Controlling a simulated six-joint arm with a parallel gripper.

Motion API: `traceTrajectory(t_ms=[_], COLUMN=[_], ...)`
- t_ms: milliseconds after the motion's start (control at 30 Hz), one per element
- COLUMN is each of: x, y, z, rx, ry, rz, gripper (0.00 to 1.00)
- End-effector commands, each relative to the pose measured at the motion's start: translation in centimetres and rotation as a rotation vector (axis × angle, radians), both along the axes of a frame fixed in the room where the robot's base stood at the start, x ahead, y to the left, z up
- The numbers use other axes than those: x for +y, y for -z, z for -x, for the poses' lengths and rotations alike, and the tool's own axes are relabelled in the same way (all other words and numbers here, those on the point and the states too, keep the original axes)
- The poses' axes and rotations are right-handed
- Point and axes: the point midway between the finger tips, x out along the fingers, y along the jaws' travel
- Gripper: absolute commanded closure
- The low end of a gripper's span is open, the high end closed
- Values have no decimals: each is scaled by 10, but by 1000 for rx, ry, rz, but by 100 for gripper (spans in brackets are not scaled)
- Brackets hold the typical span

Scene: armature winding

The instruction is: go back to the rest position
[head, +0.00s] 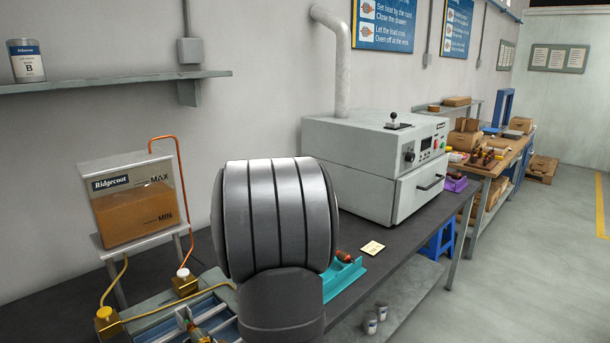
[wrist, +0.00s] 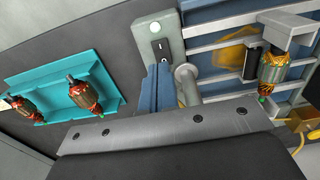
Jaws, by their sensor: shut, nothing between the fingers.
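My gripper (wrist: 158,128) shows in the wrist view as a grey metal edge with several screws and a dark body across the bottom. It is shut and empty. It hangs over the bench, with a teal tray (wrist: 52,116) ahead to the left and a blue machine with metal rails (wrist: 216,88) ahead to the right. In the head view my large grey arm link stands in front of the bench and hides the gripper.
Armatures (wrist: 84,95) rest in the teal tray, and another armature (wrist: 272,68) sits at the machine. A switch box (wrist: 157,48) stands between them. In the head view, a Ridgecoat tank (head: 134,200) stands left of my arm and a white oven (head: 375,165) behind right.

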Motion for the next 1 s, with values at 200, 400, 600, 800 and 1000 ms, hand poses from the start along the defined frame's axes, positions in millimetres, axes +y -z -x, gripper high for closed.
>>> traceTrajectory(t_ms=[200, 400, 600, 800, 1000], x=[0, 0, 0, 0, 0], y=[-9, -9, 0, 29, 54], z=[0, 0, 1, 1, 1], rx=[0, 0, 4, 5, 4], ry=[0, 0, 0, 0, 0], rz=[0, 0, 1, 1, 1], gripper=[100, 100, 100, 100, 100])
